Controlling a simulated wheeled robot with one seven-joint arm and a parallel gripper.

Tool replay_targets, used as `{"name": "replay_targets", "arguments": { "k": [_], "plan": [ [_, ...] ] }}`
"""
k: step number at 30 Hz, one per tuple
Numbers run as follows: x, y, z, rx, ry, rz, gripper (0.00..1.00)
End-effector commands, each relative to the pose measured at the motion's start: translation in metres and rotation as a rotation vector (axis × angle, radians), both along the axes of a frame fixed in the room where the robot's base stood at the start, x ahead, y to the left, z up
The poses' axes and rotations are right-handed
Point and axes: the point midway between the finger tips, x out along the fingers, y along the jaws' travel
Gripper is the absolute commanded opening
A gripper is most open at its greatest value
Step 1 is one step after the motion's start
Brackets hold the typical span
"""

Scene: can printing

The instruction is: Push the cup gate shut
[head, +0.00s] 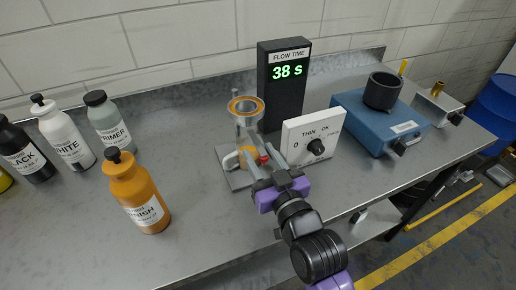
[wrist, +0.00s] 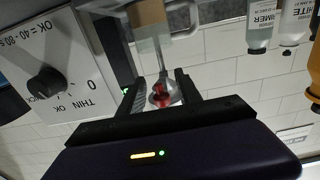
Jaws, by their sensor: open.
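The flow cup (head: 247,107) stands on its stand in the head view, with an orange ring of liquid at its rim. A red-tipped gate lever (head: 264,159) shows below it, beside my gripper (head: 261,162). In the wrist view the red tip (wrist: 161,96) sits between my two open fingers (wrist: 157,84); I cannot tell whether either finger touches it. A clear mug (head: 231,161) with orange liquid stands on the base plate under the cup, partly hidden by my gripper. Whether the gate is open or shut is not clear.
A black flow timer (head: 283,90) reads 38 s behind. A white dial panel (head: 315,139) stands close on the right; its dial (wrist: 46,83) fills the wrist view's left. A blue device (head: 378,120) is farther right. Paint bottles (head: 135,190) stand left. Bench front-left is clear.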

Motion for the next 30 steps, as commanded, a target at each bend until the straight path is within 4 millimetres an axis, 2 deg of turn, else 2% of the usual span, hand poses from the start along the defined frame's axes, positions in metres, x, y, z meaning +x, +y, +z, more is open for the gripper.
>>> {"name": "replay_targets", "arguments": {
  "k": [6, 14, 21, 30],
  "plan": [
    [0.016, 0.005, 0.0, 0.0, -0.001, 0.0, 0.41],
    [0.017, 0.005, 0.0, 0.0, -0.001, 0.0, 0.41],
    [0.017, 0.005, 0.0, 0.0, -0.001, 0.0, 0.0],
    [0.017, 0.005, 0.0, 0.0, -0.001, 0.0, 0.0]
  ]
}}
